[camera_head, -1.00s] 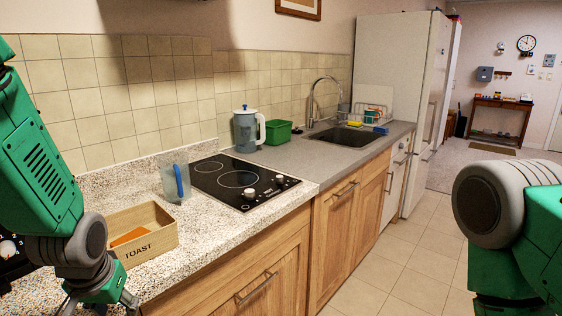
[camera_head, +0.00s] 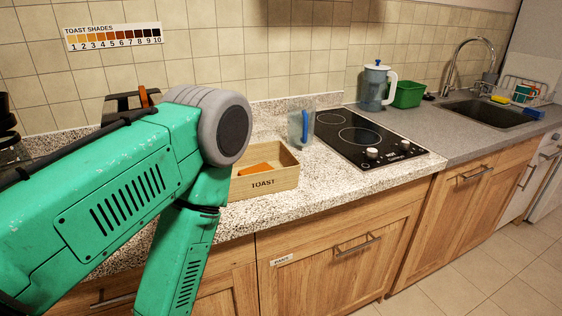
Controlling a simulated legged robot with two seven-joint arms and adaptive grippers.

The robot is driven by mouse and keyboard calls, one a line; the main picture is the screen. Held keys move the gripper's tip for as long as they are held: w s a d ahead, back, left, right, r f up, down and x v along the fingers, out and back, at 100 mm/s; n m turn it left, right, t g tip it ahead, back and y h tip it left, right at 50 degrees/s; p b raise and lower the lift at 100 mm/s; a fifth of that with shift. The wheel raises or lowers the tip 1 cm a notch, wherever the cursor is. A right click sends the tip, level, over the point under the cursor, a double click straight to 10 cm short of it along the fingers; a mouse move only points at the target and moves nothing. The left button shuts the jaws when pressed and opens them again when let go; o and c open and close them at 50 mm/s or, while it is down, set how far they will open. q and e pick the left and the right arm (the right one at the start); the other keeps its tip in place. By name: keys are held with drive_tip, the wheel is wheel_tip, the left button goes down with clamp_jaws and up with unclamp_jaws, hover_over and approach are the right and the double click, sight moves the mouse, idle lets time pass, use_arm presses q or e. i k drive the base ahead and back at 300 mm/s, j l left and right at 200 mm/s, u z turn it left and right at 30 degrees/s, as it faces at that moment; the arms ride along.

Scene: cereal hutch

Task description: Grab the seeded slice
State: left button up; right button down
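A wooden box labelled TOAST (camera_head: 263,185) stands on the speckled counter. An orange-brown slice-like piece (camera_head: 255,168) lies in it; I cannot make out seeds on it. My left arm crosses the left of the head view, its forearm pointing down just left of the box and hiding part of its left side. The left gripper is out of the picture below. My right gripper is not in view. No slice can be clearly told as seeded.
A clear jug with a blue handle (camera_head: 299,124) stands behind the box, beside the black hob (camera_head: 369,140). A dark appliance (camera_head: 131,101), partly hidden by my arm, stands at the back left. A toast shades chart (camera_head: 113,36) hangs on the tiles. Drawers lie below the counter.

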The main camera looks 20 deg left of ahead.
sight(142, 89)
drive_tip(key=k+j+u, duration=0.2)
drive_tip(key=u, duration=0.2)
drive_tip(key=k+j+u, duration=0.15)
drive_tip(key=j+u, duration=0.2)
drive_tip(key=k+j+u, duration=0.15)
drive_tip(key=j+u, duration=0.25)
